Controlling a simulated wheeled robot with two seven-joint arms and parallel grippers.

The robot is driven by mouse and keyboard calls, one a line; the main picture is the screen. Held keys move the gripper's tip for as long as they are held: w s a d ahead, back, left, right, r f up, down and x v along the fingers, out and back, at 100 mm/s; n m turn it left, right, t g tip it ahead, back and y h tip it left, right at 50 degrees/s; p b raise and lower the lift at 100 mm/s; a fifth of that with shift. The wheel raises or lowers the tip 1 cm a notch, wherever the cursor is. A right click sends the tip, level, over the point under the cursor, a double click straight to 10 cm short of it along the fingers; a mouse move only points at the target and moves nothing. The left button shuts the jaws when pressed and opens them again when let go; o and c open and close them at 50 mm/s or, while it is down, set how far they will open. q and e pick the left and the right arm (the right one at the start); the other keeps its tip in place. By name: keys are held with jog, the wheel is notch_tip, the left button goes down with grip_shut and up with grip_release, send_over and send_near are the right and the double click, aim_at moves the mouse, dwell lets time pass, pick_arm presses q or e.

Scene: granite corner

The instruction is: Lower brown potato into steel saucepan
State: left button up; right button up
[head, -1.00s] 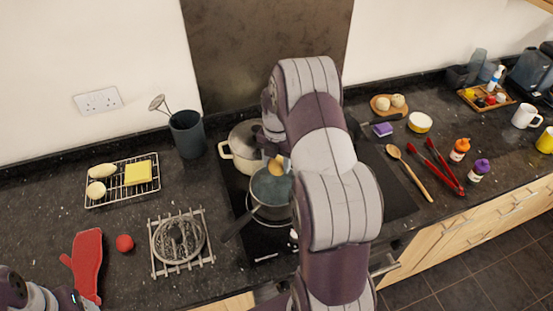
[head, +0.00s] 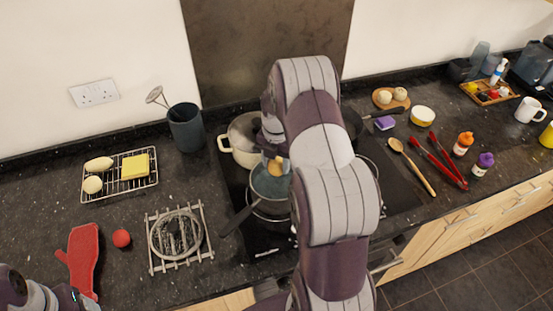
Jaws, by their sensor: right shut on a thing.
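The brown potato (head: 275,166) shows as a small tan shape at the far side of the steel saucepan (head: 266,187), over its opening. My right gripper (head: 276,158) is shut on the potato from above, and my right arm hides much of it. I cannot tell whether the potato touches the pan's inside. The saucepan stands on the hob with its dark handle pointing to the lower left; my arm covers its right side. Part of my left arm (head: 35,295) shows at the bottom left corner; its fingertips cannot be made out.
A cream pot (head: 241,140) stands just behind the saucepan. A utensil holder (head: 186,128) is behind to the left. A wire trivet (head: 178,238) and a rack with food (head: 120,176) lie on the left. A wooden spoon (head: 412,167) and red tongs (head: 442,160) lie on the right.

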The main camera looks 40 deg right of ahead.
jog(key=shift+f+b, duration=0.35)
jog(key=shift+f, duration=0.35)
jog(key=b, duration=0.3)
send_over(277, 194)
jog(key=shift+a+f, duration=0.1)
jog(key=shift+f, duration=2.6)
jog(key=shift+f+b, duration=1.85)
jog(key=shift+f, duration=0.75)
jog(key=o, duration=1.1)
jog(key=shift+o, duration=0.2)
jog(key=shift+r, duration=0.1)
